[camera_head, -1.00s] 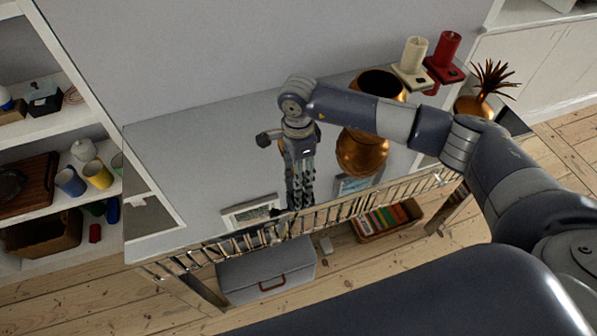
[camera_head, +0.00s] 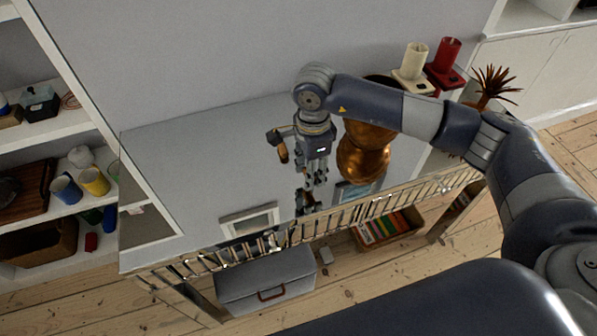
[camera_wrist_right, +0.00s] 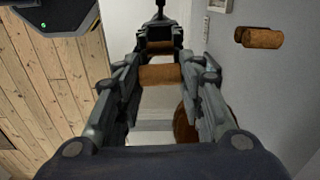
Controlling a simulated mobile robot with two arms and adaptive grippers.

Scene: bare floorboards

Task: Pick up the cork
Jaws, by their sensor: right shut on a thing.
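In the right wrist view, the cork (camera_wrist_right: 160,75) is a short brown cylinder lying across the gap between the fingers of my right gripper (camera_wrist_right: 158,62). The gripper is shut on it. In the head view, my right gripper (camera_head: 316,180) points down above the grey, glossy tabletop (camera_head: 190,170), left of the bronze vase; the cork cannot be made out there. A dark reflection shows below the fingers. My left gripper is not in view.
A large bronze vase (camera_head: 365,160) stands close right of the gripper. Another brown cylindrical thing (camera_wrist_right: 259,37) is on the wall side. Candle holders (camera_head: 414,68) stand at the back right. The tabletop's left is clear.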

